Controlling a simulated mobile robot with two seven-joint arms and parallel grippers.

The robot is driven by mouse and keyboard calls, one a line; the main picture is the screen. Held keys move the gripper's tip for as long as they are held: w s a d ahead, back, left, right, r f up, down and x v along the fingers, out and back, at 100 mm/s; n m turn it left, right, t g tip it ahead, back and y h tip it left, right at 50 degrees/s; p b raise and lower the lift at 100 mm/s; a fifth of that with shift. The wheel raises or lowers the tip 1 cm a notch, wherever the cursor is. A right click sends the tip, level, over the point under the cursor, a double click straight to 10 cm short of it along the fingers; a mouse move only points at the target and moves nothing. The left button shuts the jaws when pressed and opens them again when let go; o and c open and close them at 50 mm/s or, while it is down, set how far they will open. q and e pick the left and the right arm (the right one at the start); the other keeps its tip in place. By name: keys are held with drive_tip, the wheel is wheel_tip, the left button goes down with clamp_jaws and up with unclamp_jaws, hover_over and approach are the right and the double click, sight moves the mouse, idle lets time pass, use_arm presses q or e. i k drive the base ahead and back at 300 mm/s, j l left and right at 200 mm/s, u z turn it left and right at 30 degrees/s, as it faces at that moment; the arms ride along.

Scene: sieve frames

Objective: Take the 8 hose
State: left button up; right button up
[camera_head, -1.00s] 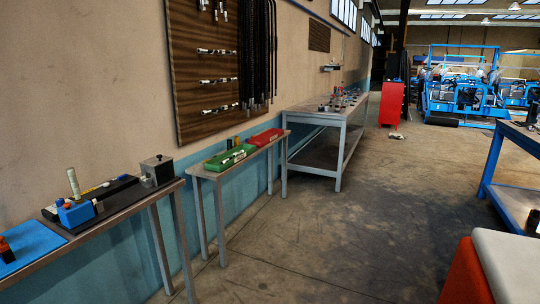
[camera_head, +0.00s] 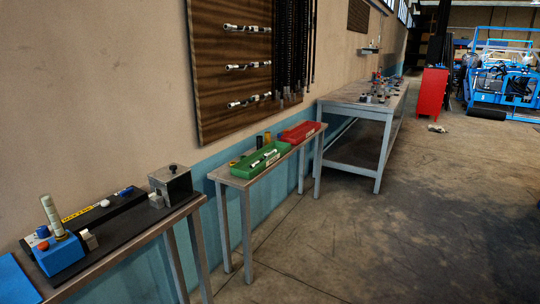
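Black hoses (camera_head: 292,45) hang in a bunch at the right end of a brown wooden wall board (camera_head: 215,70). Their upper ends are cut off by the top of the view, and I cannot tell which of them is the 8 hose. Several short metal-ended pieces (camera_head: 247,65) sit in rows on the board to the left of the hoses. Neither of my grippers is in view.
A small table (camera_head: 235,183) below the board bears a green tray (camera_head: 245,172) and a red tray (camera_head: 290,138). A bench with a blue device (camera_head: 60,255) and a grey metal box (camera_head: 172,182) stands at the near left. A longer workbench (camera_head: 345,105) stands beyond.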

sight(268, 155)
drive_tip(key=i+j, duration=0.15)
drive_tip(key=i, duration=0.3)
drive_tip(key=i+j, duration=0.2)
drive_tip(key=i, duration=0.2)
drive_tip(key=i+l+z, duration=0.65)
drive_tip(key=i, duration=0.4)
drive_tip(key=i+z, duration=0.2)
drive_tip(key=i, duration=0.35)
drive_tip(key=i+u, duration=0.25)
drive_tip(key=u, duration=0.15)
drive_tip(key=i+u, duration=0.35)
drive_tip(key=i+l+u, duration=0.1)
drive_tip(key=u, duration=0.3)
